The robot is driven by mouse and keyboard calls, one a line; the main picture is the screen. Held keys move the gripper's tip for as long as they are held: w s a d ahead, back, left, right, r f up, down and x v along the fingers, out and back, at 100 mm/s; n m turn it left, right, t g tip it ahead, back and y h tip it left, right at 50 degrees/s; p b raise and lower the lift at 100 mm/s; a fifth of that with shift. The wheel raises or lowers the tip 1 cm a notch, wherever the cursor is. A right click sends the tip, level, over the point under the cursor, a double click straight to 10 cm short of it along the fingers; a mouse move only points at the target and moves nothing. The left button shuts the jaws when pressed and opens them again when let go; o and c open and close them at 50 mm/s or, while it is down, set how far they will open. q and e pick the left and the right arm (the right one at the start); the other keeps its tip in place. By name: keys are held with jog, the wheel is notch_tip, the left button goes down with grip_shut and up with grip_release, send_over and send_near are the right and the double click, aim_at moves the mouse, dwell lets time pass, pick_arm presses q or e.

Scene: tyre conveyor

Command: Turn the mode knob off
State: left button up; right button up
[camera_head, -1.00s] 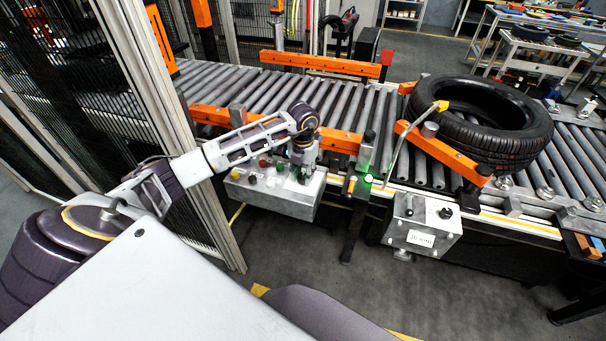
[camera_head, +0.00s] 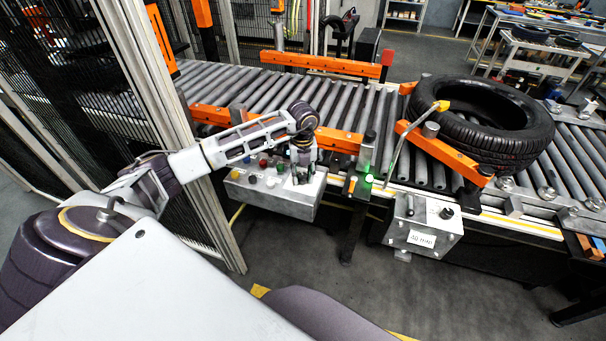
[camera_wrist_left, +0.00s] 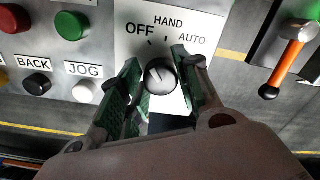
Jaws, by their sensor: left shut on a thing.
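The mode knob (camera_wrist_left: 160,77) is a round black knob on a white plate marked OFF, HAND and AUTO, seen in the left wrist view. Its pale mark seems to point up and left, toward the OFF side; its exact setting is hard to read. My left gripper (camera_wrist_left: 158,75) is shut on the knob, with one green-padded finger on each side. In the head view my left gripper (camera_head: 301,177) reaches down onto the right part of the grey control box (camera_head: 285,205), hiding the knob. My right gripper is out of view.
Left of the knob are a green button (camera_wrist_left: 72,25), a black BACK button (camera_wrist_left: 38,84) and a white JOG button (camera_wrist_left: 85,91). An orange-handled lever (camera_wrist_left: 291,55) is at the right. A roller conveyor (camera_head: 240,88) carrying a tyre (camera_head: 490,120) lies behind the box.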

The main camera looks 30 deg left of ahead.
aim_at(303, 174)
pick_arm(q)
jog(key=shift+n, duration=0.6)
jog(key=o, duration=1)
jog(key=shift+o, duration=0.2)
jog(key=shift+r, duration=0.1)
notch_tip(303, 174, up, 12)
dwell(0.7)
